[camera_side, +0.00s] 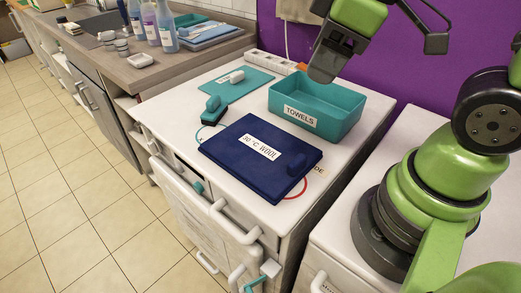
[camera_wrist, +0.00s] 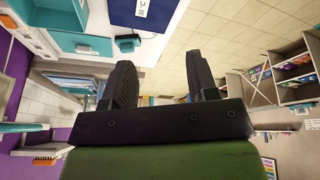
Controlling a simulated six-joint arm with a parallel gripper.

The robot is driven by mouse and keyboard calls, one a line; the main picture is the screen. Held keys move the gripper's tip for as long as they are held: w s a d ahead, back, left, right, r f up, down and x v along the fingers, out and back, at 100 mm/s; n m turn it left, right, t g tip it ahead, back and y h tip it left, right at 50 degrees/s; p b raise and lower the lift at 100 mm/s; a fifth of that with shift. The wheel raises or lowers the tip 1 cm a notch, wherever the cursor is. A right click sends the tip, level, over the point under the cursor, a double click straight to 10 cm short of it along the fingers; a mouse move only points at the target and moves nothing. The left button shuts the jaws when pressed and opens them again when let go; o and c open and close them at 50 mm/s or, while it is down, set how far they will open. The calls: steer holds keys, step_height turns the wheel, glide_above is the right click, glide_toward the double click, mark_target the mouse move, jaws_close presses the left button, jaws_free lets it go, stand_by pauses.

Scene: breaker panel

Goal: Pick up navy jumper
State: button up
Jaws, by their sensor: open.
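A flat, dark navy folded piece (camera_side: 228,143), which I take as the navy jumper, lies on the white worktop, with a white "30°C WOOL" label (camera_side: 258,148) across it. A raised navy lump (camera_side: 283,176) is on its right part. In the wrist view only part of the navy piece (camera_wrist: 125,14) shows at the top edge. My gripper (camera_side: 380,62) is open and empty, high above the back of the worktop and apart from the jumper, up and to its right. Its two dark fingers stand apart in the wrist view (camera_wrist: 160,72).
A teal "TOWELS" bin (camera_side: 343,126) stands behind the jumper, below my gripper. A red loop (camera_side: 297,189) shows at the jumper's right edge. A purple wall (camera_side: 408,75) is behind.

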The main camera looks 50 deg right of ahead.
step_height(320, 180, down, 6)
steer(key=w+n+g, duration=0.2)
steer(key=n, duration=0.4)
steer(key=n+g+h, duration=0.1)
steer(key=n+g, duration=0.1)
steer(key=n, duration=0.4)
glide_toward(298, 159)
steer(key=shift+w+a, duration=0.1)
steer(key=shift+a, duration=0.2)
steer(key=shift+f+n, duration=0.35)
steer(key=shift+n, duration=0.05)
step_height(298, 159, down, 3)
steer(key=shift+f, duration=0.1)
steer(key=f, duration=0.4)
steer(key=shift+d+f, duration=0.3)
steer(key=shift+f, duration=0.85)
jaws_close()
